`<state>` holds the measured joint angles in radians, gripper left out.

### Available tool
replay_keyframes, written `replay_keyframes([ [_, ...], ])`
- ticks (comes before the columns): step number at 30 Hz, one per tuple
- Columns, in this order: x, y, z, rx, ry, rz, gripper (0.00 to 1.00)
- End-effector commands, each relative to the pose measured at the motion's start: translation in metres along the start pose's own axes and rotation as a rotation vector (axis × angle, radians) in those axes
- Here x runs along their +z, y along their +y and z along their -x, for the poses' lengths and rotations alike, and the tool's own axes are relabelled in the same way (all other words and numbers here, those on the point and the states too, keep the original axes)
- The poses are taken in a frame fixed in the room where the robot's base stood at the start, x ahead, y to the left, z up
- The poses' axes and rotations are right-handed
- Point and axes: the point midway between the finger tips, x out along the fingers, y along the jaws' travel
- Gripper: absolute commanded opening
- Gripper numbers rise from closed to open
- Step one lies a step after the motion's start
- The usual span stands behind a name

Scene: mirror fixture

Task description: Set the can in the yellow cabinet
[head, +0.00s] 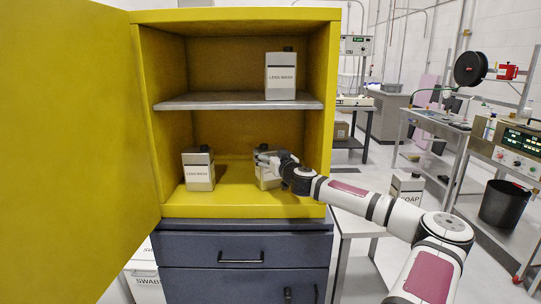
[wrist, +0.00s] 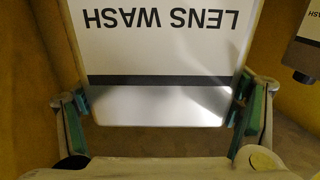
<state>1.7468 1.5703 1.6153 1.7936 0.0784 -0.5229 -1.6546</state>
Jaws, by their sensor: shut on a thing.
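The yellow cabinet (head: 234,204) stands open, its door swung out to the left. My gripper (head: 272,160) reaches into the lower compartment from the right. It is shut on a can (head: 264,178), white and metallic, at the right of that compartment. In the wrist view the held can (wrist: 160,60) reads LENS WASH upside down, with my gripper's fingers (wrist: 160,108) on both its sides. The can looks upright, at or very near the cabinet floor; I cannot tell if it touches. My gripper hides part of it in the head view.
Another LENS WASH can (head: 198,170) stands at the lower left, and one more (head: 280,76) on the grey shelf (head: 225,102). A SOAP container (head: 407,187) stands outside, behind my arm. Blue-grey drawers (head: 240,270) lie below. The lower compartment's middle is free.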

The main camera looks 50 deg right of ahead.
Motion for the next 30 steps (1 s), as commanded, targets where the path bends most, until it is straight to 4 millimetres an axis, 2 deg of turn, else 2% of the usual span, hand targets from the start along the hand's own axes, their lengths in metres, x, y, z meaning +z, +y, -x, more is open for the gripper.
replay_keyframes([
  [1,-0.001,0.0,0.0,0.0,0.004,0.002,0.22],
  [2,-0.001,0.0,0.0,0.0,0.004,0.002,0.85],
  [4,-0.002,0.0,0.0,0.0,0.004,0.002,1.0],
  [17,0.001,0.0,0.004,0.0,-0.001,0.001,1.0],
  [23,0.001,0.001,0.032,0.0,0.0,0.003,1.0],
  [30,0.0,0.001,0.082,0.001,0.001,0.005,1.0],
])
